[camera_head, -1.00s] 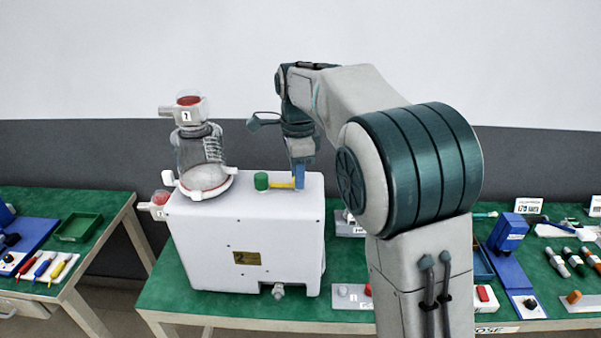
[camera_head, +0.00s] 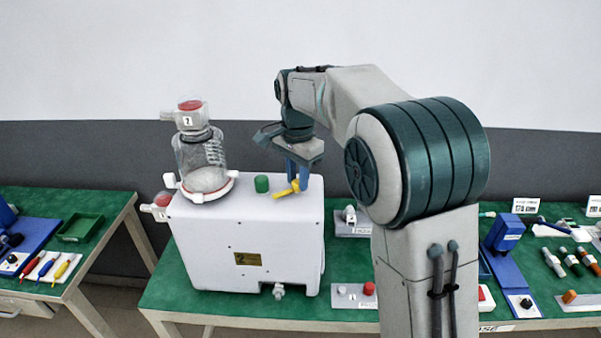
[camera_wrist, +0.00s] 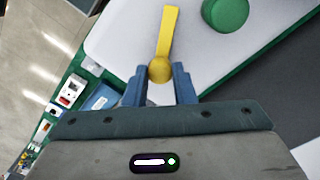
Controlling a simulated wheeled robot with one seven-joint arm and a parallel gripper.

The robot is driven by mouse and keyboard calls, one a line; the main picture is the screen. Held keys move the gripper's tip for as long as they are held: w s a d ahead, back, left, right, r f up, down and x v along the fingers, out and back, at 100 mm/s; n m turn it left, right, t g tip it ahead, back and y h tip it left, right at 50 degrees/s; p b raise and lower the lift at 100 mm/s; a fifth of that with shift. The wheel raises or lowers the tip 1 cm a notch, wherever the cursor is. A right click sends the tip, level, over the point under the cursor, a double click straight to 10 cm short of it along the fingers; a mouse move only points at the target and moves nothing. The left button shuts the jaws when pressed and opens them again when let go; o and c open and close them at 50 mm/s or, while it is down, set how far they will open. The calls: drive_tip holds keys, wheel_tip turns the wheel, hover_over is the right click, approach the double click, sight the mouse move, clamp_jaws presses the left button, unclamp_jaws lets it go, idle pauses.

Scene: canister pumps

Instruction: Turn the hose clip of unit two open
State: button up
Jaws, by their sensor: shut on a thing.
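Unit two is the white box (camera_head: 226,248) with a yellow number plate, standing on the green bench. The yellow hose clip (camera_head: 285,193) is a lever on its top, right of a green cap (camera_head: 262,184). In the wrist view the clip (camera_wrist: 167,35) has a round yellow hub between my blue fingers. My gripper (camera_head: 298,184) is shut on the clip at its hub end. In the wrist view my gripper (camera_wrist: 160,75) points down at the box top. The lever's arm sticks out free, angled toward the box's front left in the head view.
A clear jar (camera_head: 202,160) with a red-topped cap stands on the box's left. The green cap (camera_wrist: 226,14) is close to the clip's lever. Small stands and tools lie on the bench right of the box. A second bench (camera_head: 100,218) is at left.

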sight(297, 181)
drive_tip(key=n+p, duration=0.1)
drive_tip(key=n, duration=0.4)
drive_tip(key=shift+r+n, duration=0.1)
drive_tip(key=shift+n, duration=0.2)
drive_tip(key=n, duration=0.5)
drive_tip(key=shift+n+p, duration=0.3)
drive_tip(key=shift+p, duration=0.1)
drive_tip(key=o, duration=1)
drive_tip(key=shift+r, duration=0.35)
wheel_tip(297, 181, up, 13)
drive_tip(key=shift+a, duration=0.1)
